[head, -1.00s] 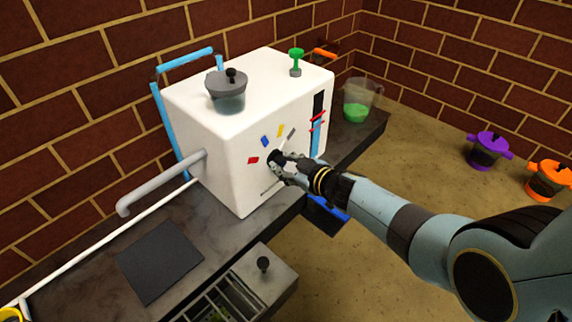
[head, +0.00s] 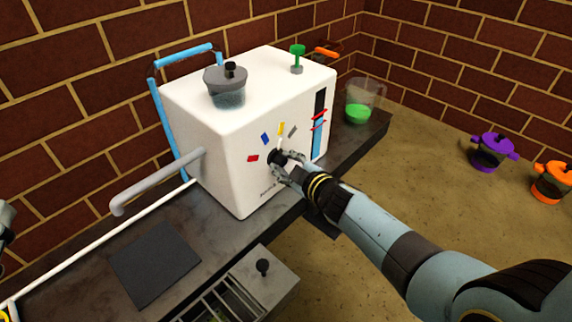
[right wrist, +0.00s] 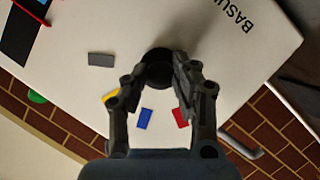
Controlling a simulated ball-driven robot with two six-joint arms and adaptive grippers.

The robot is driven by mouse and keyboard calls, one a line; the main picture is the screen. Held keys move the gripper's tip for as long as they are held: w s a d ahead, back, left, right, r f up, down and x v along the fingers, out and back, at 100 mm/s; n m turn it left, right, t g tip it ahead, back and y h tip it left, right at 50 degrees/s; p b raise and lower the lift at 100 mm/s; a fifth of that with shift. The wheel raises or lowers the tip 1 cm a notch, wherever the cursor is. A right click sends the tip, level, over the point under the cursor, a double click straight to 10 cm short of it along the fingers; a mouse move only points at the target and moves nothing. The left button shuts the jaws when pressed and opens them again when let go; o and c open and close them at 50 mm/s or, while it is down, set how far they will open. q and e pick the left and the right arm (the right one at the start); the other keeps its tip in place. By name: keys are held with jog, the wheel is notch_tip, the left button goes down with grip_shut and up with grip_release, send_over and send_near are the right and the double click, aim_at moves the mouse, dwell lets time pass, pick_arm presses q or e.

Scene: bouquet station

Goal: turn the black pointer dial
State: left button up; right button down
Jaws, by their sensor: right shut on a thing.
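The black pointer dial (head: 273,157) is on the front of the white box-shaped machine (head: 230,165). Red, blue, yellow and grey marks fan out above it. A thin white line at the dial points up near the yellow mark (head: 282,129). My right gripper (head: 284,162) is shut on the dial, its fingers covering part of it. In the right wrist view the dial (right wrist: 158,57) sits between the fingertips (right wrist: 160,76), with the blue mark (right wrist: 145,118) and red mark (right wrist: 180,118) nearer the camera. A small part of my left gripper (head: 5,222) shows at the left edge; its fingers are unclear.
A grey lidded pot (head: 226,84) and a green knob (head: 297,58) are on the machine's top. A grey pipe (head: 155,185) sticks out at its left. A jug of green liquid (head: 360,105) stands on the counter behind. A dark mat (head: 155,262) and open drawer (head: 262,285) are in front.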

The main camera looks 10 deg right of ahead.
dwell(0.3)
jog(key=c, duration=1.1)
grip_release()
jog(key=shift+o, duration=0.2)
jog(key=shift+s, duration=0.15)
jog(key=v, duration=1.2)
